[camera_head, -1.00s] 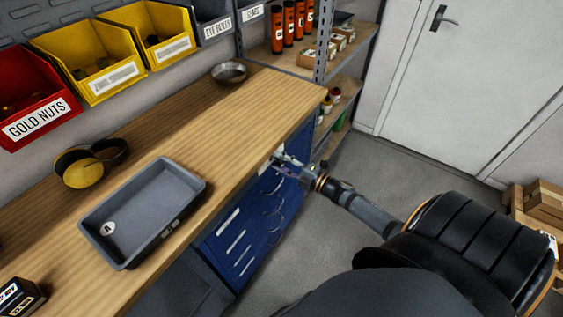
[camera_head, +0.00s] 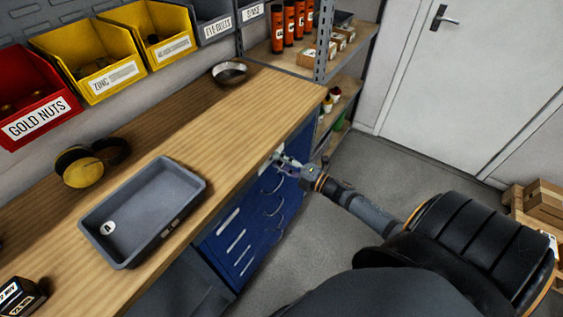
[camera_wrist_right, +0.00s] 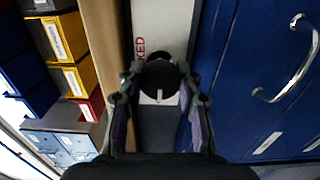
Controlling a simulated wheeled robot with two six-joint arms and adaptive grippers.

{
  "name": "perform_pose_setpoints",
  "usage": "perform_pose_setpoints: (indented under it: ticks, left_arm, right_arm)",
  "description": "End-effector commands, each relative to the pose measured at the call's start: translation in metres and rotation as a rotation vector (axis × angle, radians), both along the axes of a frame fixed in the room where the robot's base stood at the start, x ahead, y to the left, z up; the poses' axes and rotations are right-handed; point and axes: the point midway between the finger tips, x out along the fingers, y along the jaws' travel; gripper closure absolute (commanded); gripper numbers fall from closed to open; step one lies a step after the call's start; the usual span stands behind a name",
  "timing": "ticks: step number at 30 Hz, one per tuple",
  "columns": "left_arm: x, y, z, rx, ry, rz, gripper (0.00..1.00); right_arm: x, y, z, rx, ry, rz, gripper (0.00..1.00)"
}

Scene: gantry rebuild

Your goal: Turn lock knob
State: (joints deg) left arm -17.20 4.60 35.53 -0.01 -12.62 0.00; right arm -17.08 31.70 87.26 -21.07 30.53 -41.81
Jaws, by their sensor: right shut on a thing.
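The lock knob (camera_wrist_right: 160,80) is a round black knob with a pale line mark. It sits on a light panel with red lettering, partly readable as "KED", in the right wrist view. My right gripper (camera_wrist_right: 158,92) is shut on the knob, one finger on each side of it. In the head view my right gripper (camera_head: 287,163) is at the upper front of the blue drawer cabinet (camera_head: 262,212), just under the bench edge. The knob itself is hidden by the gripper there. My left gripper is not in view.
A wooden workbench (camera_head: 235,123) holds a grey tray (camera_head: 115,252), yellow-and-black ear muffs (camera_head: 83,172) and a round metal dish (camera_head: 229,74). Labelled bins (camera_head: 100,75) hang behind. A shelf rack (camera_head: 322,60) stands past the bench end. The floor (camera_head: 300,245) is clear.

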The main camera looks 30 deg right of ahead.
Motion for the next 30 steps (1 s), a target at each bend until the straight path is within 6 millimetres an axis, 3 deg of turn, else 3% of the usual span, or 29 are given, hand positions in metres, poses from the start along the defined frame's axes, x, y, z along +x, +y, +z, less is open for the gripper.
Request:
perform_pose_setpoints:
  ticks: [1,6,17,30]
  left_arm:
    - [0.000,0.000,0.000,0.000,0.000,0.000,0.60]
    - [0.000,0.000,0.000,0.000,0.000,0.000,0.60]
    - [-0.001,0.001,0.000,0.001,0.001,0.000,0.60]
    - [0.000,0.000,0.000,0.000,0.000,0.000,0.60]
  right_arm:
    - [-0.001,0.000,-0.001,-0.002,0.002,0.000,0.64]
    - [0.000,0.000,-0.001,-0.001,0.002,0.000,0.43]
    - [-0.005,-0.002,-0.001,-0.001,0.002,0.001,0.43]
    - [-0.068,-0.028,-0.002,-0.002,0.004,0.003,0.43]
